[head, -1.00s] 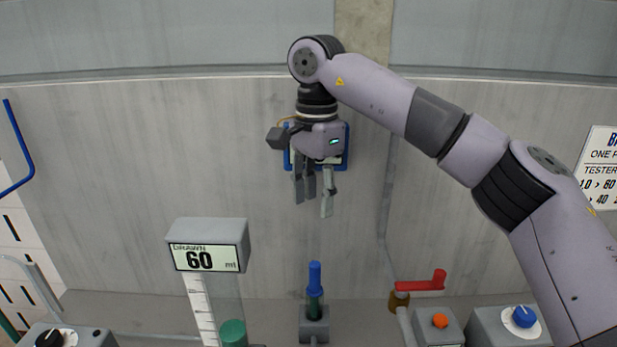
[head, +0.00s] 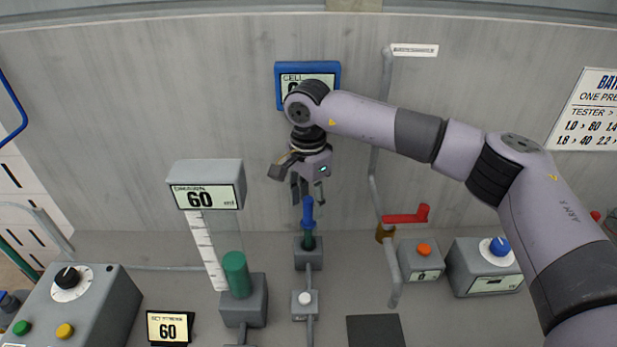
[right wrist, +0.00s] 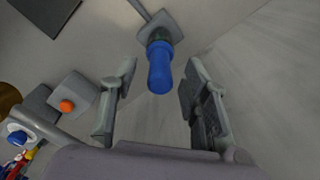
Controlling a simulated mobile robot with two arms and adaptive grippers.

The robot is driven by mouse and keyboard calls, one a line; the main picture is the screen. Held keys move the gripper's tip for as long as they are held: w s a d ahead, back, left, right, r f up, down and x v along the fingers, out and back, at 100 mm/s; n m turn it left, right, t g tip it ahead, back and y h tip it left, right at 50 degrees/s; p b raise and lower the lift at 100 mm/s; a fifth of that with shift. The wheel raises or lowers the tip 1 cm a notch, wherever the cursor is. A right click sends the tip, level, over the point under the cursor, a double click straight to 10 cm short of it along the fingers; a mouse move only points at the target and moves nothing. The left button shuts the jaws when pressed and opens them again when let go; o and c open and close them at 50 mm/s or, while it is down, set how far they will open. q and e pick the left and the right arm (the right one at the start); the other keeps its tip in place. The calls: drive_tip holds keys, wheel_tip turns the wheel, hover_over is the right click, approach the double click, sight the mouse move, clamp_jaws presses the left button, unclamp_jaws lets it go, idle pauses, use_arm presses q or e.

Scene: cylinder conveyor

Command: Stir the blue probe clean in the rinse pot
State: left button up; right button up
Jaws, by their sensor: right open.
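The blue probe (head: 308,212) stands upright in a dark green holder on a small grey block (head: 308,256) in the middle of the bench. My right gripper (head: 308,196) is open and points down right above the probe's blue top. In the right wrist view the blue probe (right wrist: 160,68) shows between the two spread fingers of the right gripper (right wrist: 155,95), with gaps on both sides. I cannot tell which vessel is the rinse pot. My left gripper is not in view.
A gauge reading 60 (head: 206,186) with a green cylinder (head: 236,275) stands to the left. A red-handled valve (head: 406,216), an orange-button box (head: 424,252) and a blue-knob box (head: 490,268) stand to the right. A dark plate (head: 376,331) lies in front.

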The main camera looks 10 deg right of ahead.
drive_tip(key=shift+f, duration=0.65)
drive_tip(key=shift+c, duration=0.4)
clamp_jaws()
